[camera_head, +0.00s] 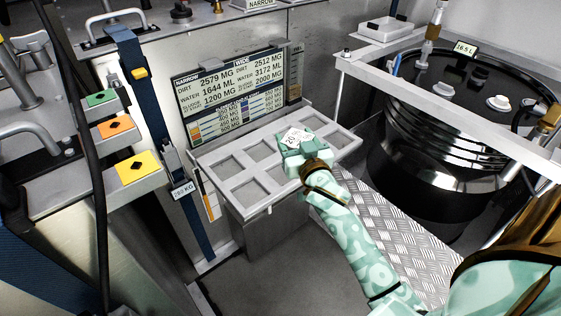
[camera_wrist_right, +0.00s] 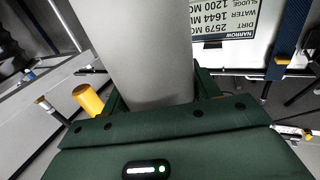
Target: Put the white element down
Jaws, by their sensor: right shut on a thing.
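My right gripper (camera_head: 302,146), on a mint-green arm, is over the right part of a grey tray (camera_head: 243,202) with square recesses. In the right wrist view a pale grey-white cylinder, the white element (camera_wrist_right: 145,50), stands between the dark green jaws, which are shut on it. In the head view a white patch marked with a number shows at the gripper; I cannot tell whether it is on the element. The gripper hides the recess under it, and the element's lower end is not visible. My left gripper is not in view.
A display panel (camera_head: 238,90) stands behind the tray. A black drum (camera_head: 420,150) in a pale frame is at the right. A strapped tank with coloured tags (camera_head: 138,167) is at the left. Several tray recesses left of the gripper look empty.

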